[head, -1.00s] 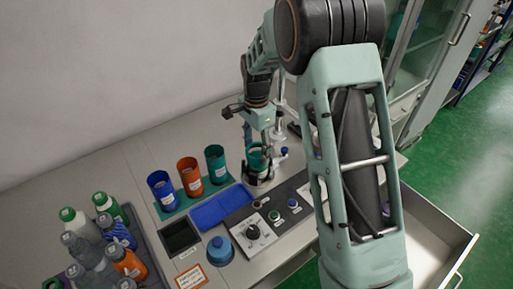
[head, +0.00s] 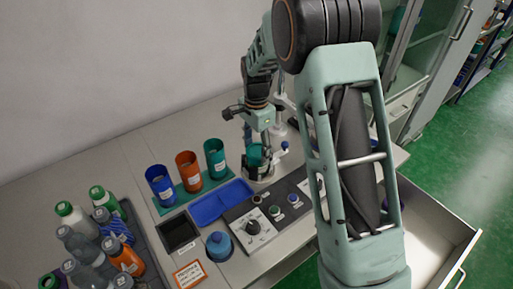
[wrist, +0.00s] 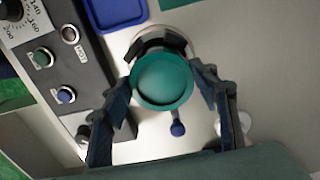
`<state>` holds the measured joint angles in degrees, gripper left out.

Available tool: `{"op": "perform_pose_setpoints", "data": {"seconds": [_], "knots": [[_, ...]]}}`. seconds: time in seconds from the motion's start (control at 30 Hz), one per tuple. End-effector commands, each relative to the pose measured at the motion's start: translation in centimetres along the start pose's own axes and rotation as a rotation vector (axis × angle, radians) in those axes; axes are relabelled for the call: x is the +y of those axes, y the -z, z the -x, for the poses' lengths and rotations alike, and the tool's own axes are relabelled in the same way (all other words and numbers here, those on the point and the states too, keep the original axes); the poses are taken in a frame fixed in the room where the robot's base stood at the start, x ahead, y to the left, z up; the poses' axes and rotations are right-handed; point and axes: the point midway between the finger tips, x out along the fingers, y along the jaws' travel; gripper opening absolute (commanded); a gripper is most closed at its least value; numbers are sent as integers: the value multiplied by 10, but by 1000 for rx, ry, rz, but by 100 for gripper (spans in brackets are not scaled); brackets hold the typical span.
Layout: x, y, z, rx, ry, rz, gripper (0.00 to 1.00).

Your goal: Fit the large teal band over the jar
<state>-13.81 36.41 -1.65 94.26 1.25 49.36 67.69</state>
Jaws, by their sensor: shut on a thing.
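My gripper (head: 258,146) is shut on a teal band (head: 256,157) at the fixture on the bench. In the wrist view my gripper's two fingers (wrist: 166,92) press on the left and right of the teal band (wrist: 185,97). A rounded teal surface (wrist: 163,80) fills the inside of the ring; I cannot tell if it is the jar's top. A dark clamp (wrist: 148,46) on a pale round base (wrist: 160,32) shows behind the band. The jar's body and the band's lower edge are hidden.
Blue (head: 160,185), orange (head: 188,172) and teal (head: 215,158) cylinders stand in a row on the left. A blue tray (head: 222,202) and a control panel (head: 275,215) lie in front. A drawer (head: 440,240) is open.

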Motion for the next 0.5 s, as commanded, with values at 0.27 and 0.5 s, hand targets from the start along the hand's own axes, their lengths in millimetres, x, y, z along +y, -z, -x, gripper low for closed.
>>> {"op": "perform_pose_setpoints", "data": {"seconds": [0.27,0.5], "knots": [[0,0,0,0,0,0,71],[0,0,0,0,0,0,75]]}}
